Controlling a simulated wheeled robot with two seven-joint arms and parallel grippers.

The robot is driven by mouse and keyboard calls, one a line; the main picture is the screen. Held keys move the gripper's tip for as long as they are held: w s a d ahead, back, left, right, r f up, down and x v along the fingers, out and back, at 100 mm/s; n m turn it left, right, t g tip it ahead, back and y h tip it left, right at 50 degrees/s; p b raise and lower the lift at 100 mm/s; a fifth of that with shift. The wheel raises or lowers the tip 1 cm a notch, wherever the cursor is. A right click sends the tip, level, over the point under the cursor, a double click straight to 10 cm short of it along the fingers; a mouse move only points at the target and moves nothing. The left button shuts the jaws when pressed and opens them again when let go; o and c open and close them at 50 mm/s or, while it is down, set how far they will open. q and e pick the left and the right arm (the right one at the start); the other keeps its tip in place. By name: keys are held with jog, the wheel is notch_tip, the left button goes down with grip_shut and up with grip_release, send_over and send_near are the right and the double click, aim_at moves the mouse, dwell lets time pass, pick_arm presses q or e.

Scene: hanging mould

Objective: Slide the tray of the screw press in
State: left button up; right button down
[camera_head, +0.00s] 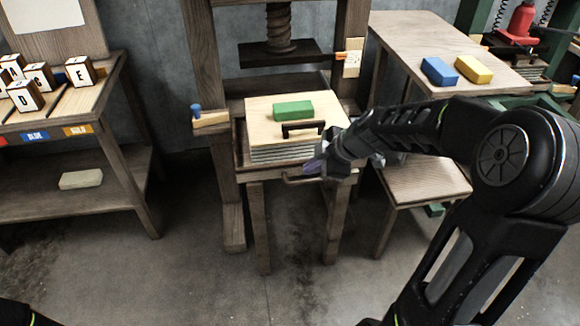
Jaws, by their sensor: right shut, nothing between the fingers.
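The screw press has a dark vertical screw (279,25) and a dark pressing plate (280,52) in a wooden frame. Its wooden tray (240,155) sticks out toward me, in front of the frame. On the tray lie a pale board (262,110) with a dark handle (303,127), a green block (293,110) and a layered stack (280,152) under the board. A tray handle (296,180) shows at the front edge. My right gripper (316,166) is shut at the tray's front right corner; contact is unclear. My left gripper is out of view.
On the left stands a bench (105,90) with several lettered cubes (78,72). On the right a table (420,30) holds a blue block (438,71) and a yellow block (473,69). A lower wooden stand (425,178) is beside the press. The floor in front is clear.

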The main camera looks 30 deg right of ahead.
jog(key=p, duration=0.1)
send_near(283, 171)
notch_tip(283, 171, down, 3)
jog(key=s+a, duration=0.2)
jog(key=w, duration=0.1)
jog(key=w+p, duration=0.1)
jog(key=w+f, duration=0.1)
jog(key=shift+w+d+p, duration=0.25)
jog(key=shift+w+p, duration=0.15)
jog(key=shift+w+d+f, duration=0.1)
jog(key=shift+w+d, duration=0.1)
jog(key=shift+w, duration=0.25)
jog(key=shift+w, duration=0.15)
